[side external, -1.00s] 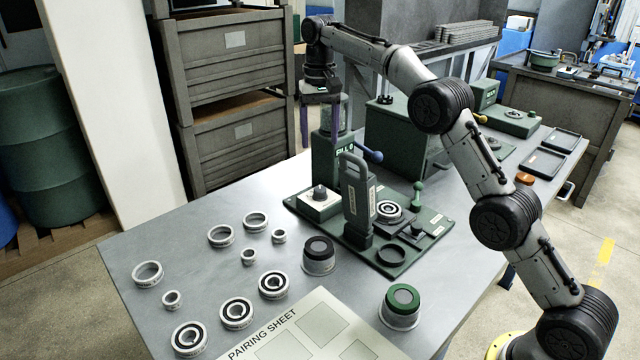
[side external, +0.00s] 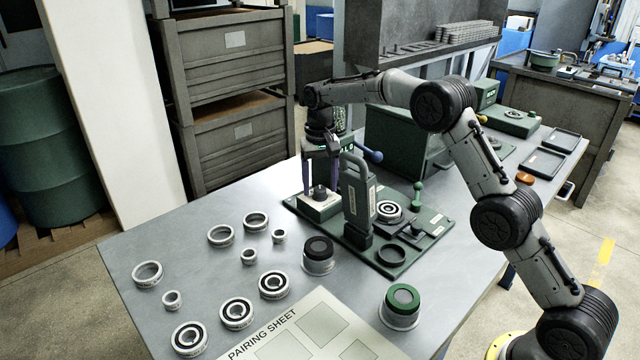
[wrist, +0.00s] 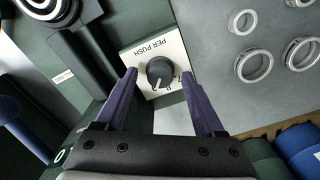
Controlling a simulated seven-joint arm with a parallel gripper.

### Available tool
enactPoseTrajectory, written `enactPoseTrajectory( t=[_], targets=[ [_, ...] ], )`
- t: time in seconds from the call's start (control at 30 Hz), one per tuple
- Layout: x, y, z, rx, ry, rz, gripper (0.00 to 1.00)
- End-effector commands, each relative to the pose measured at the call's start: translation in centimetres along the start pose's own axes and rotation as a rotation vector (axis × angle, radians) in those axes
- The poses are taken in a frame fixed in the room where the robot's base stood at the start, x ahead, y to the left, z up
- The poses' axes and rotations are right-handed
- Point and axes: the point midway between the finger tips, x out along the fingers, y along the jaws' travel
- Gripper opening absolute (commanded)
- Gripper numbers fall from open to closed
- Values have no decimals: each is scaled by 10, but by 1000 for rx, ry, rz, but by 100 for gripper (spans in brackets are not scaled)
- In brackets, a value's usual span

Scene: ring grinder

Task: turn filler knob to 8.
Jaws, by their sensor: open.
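The filler knob is a dark round knob (wrist: 160,72) with a pale pointer line, on a white plate (wrist: 133,56) lettered "PER PUSH" with numbers partly covered. In the wrist view the pointer aims toward the lower edge of the plate; I cannot read the exact setting. In the side view the knob (side external: 320,192) sits on its pale block on the green base. My gripper (wrist: 166,78) is open, its two purple fingers on either side of the knob. The fingertips look level with the knob, and I cannot tell whether they touch it.
A dark green upright with a handle (side external: 357,200) stands just beside the knob block. A blue-tipped lever (side external: 372,155) juts out behind.

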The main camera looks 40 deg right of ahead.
Motion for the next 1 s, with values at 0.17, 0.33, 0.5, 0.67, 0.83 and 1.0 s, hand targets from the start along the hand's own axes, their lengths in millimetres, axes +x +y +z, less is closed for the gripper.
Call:
enactPoseTrajectory(
  t=[0.17,0.33,0.5,0.67,0.83,1.0],
  targets=[
    [2,0,0,0,1,0,70],
    [2,0,0,0,0,0,62],
    [2,0,0,0,0,0,31],
    [2,0,0,0,0,0,2],
    [1,0,0,-1,0,0,0],
    [1,0,0,-24,0,0,0]
  ],
)
